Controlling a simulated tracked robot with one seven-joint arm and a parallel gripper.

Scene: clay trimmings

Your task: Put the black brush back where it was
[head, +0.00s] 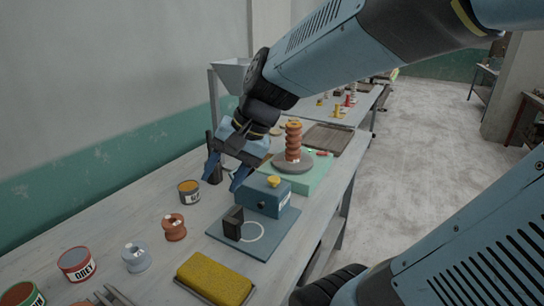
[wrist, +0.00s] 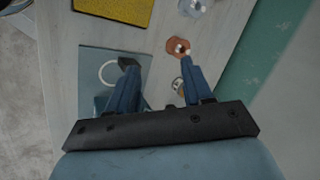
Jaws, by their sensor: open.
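A black block-like piece (head: 232,222) stands on the blue-grey mat (head: 262,248) beside a white ring; I cannot tell if this is a brush. It also shows in the wrist view (wrist: 127,62), near the left finger's tip. My gripper (head: 224,180) is open, pointing down over the bench by the mat's far left side. Nothing shows between its fingers in the wrist view (wrist: 160,70).
A blue box (head: 264,200) with a yellow knob is on the mat. An orange-topped can (head: 189,191), spools (head: 174,227) and a yellow sponge (head: 214,278) lie nearer. Bare bench shows between them.

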